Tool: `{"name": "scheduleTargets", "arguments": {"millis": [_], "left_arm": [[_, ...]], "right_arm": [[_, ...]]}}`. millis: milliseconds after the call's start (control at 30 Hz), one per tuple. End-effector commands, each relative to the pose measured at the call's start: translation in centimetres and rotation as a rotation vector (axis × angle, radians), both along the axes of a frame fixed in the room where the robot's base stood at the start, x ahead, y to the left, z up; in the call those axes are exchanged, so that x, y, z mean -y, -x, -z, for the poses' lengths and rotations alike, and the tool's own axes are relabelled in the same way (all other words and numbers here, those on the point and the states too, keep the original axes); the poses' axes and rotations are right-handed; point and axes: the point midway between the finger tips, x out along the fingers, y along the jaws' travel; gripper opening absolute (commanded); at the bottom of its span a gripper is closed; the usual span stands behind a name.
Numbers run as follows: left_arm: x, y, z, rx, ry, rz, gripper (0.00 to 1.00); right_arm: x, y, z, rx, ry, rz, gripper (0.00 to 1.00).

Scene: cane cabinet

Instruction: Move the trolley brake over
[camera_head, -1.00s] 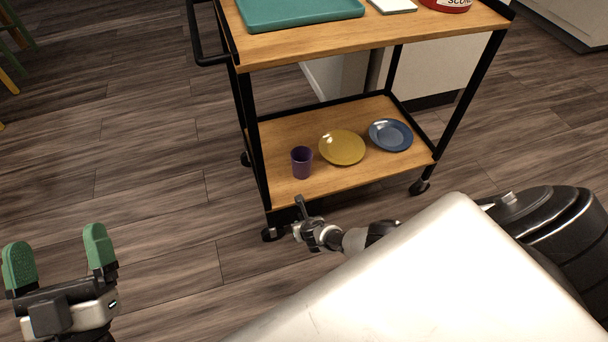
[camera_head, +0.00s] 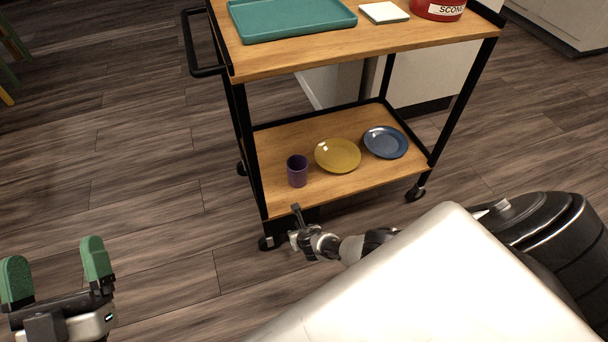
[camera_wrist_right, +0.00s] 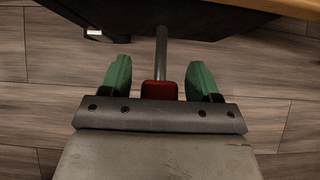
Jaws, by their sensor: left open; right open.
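The wooden trolley (camera_head: 285,201) with a black frame stands ahead. In the right wrist view a grey rod (camera_wrist_right: 161,50) with a red end (camera_wrist_right: 159,90) comes from the dark underside of the trolley; it looks like the brake lever. My right gripper (camera_wrist_right: 159,80) is open, with one green finger on each side of the red end and a gap to both. In the head view my right gripper (camera_head: 302,238) is low by the trolley's front left caster (camera_head: 270,242), and its fingers are hard to make out. My left gripper (camera_head: 56,277) is open and empty at lower left, away from the trolley.
The lower shelf holds a purple cup (camera_head: 297,171), a yellow plate (camera_head: 338,155) and a blue plate (camera_head: 385,142). The top shelf holds a teal tray (camera_head: 290,18), a white square item (camera_head: 384,13) and a red tin (camera_head: 438,8).

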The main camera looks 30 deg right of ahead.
Motion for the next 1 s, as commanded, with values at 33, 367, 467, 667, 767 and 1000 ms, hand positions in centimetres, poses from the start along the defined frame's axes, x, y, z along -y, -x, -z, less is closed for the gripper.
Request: {"name": "scheduleTargets", "arguments": {"millis": [33, 367, 467, 667, 767, 1000], "left_arm": [[0.0, -0.2, 0.2, -0.031, -0.009, -0.003, 0.91], [-0.5, -1.4, 4.1, -0.370, -0.103, -0.022, 0.91], [-0.7, -1.4, 5.6, -0.486, -0.132, -0.029, 0.91], [-1.5, -0.8, 8.6, -0.721, -0.191, -0.043, 0.91], [-1.9, -0.1, 10.0, -0.838, -0.220, -0.050, 0.91], [-3.2, 2.4, 13.1, -1.121, -0.286, -0.066, 0.91]], "right_arm": [[0.0, 0.1, -0.2, 0.000, 0.000, 0.000, 0.62], [-0.2, 1.1, -1.5, -0.001, 0.001, -0.002, 0.62], [-0.3, 1.4, -2.0, 0.000, 0.001, -0.002, 0.62], [-0.5, 2.1, -2.8, -0.001, 0.001, 0.000, 0.62], [-0.6, 2.4, -3.2, -0.001, 0.000, 0.000, 0.62], [-0.8, 3.3, -4.3, -0.001, 0.000, 0.000, 0.62]]}}
